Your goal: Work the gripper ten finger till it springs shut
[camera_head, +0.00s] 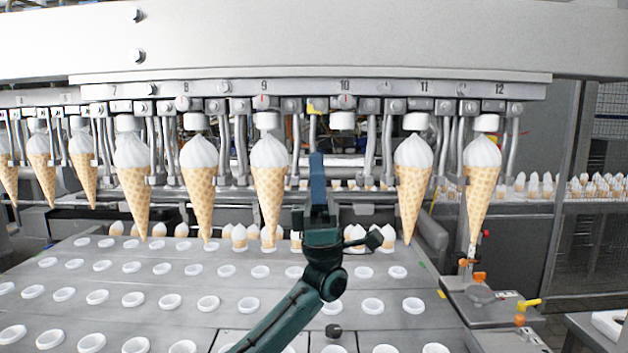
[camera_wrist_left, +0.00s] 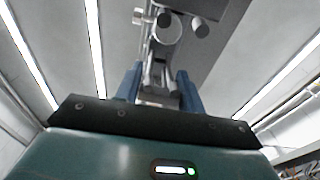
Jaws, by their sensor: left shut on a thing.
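Station ten, marked 10, is on the overhead bar and has no cone under its white cap (camera_head: 342,121). Its right metal finger (camera_head: 370,150) hangs down. Its left metal finger (camera_head: 312,132) hangs beside a small yellow part and runs down behind my gripper. My left gripper (camera_head: 317,160) reaches up from below with its blue jaws at that left finger. In the left wrist view, the blue jaws (camera_wrist_left: 160,85) stand either side of a grey metal piece (camera_wrist_left: 158,72) and are shut on it. My right gripper is not in view.
Cones with white tops hang at the neighbouring stations, with cone nine (camera_head: 270,190) left and cone eleven (camera_head: 413,190) right, close to my gripper. A grey tray (camera_head: 180,310) with white ring holders lies below. Small cones stand behind my wrist.

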